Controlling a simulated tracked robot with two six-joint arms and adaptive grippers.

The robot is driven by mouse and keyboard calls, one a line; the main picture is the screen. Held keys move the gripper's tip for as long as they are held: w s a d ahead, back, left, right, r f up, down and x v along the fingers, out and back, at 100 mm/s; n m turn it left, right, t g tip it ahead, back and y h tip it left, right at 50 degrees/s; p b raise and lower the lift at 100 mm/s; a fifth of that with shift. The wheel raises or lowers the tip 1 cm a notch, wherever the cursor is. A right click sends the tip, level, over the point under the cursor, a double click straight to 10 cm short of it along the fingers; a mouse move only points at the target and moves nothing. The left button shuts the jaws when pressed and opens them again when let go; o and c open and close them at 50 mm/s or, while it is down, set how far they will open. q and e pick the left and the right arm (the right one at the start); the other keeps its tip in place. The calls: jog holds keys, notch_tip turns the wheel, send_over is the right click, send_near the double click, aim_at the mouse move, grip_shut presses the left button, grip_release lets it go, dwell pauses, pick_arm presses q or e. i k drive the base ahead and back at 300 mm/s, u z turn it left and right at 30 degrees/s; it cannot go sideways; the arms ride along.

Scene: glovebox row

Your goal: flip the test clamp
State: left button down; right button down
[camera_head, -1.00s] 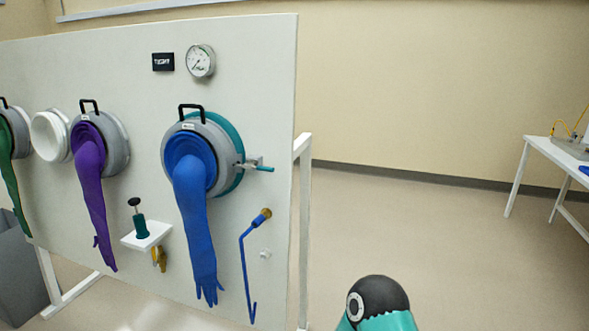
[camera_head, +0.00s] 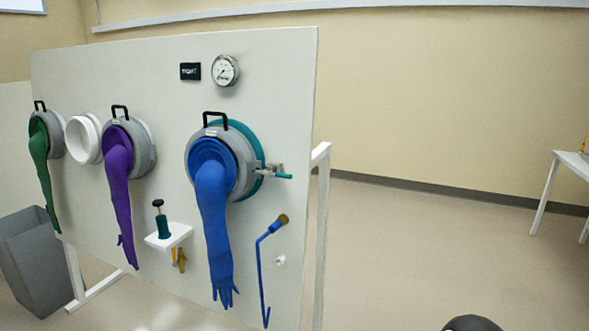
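A small metal clamp with a teal handle (camera_head: 283,175) sits at the right side of the blue glove's port ring (camera_head: 222,157) on the white panel. The handle points to the right, away from the ring. A long blue glove (camera_head: 214,215) hangs from that port. Only the dark rounded top of a part of my own arm shows at the bottom edge. Neither gripper is in view.
Purple (camera_head: 117,190) and green (camera_head: 41,165) gloves hang farther left, with a white port (camera_head: 83,139) between them. A small shelf (camera_head: 168,237) and a blue hooked rod (camera_head: 262,270) stick out. A grey bin (camera_head: 38,262) stands left. Floor (camera_head: 400,250) right of the panel is clear.

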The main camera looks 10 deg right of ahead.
aim_at(289, 177)
jog(key=z, duration=0.1)
jog(key=i, duration=1)
jog(key=u, duration=0.1)
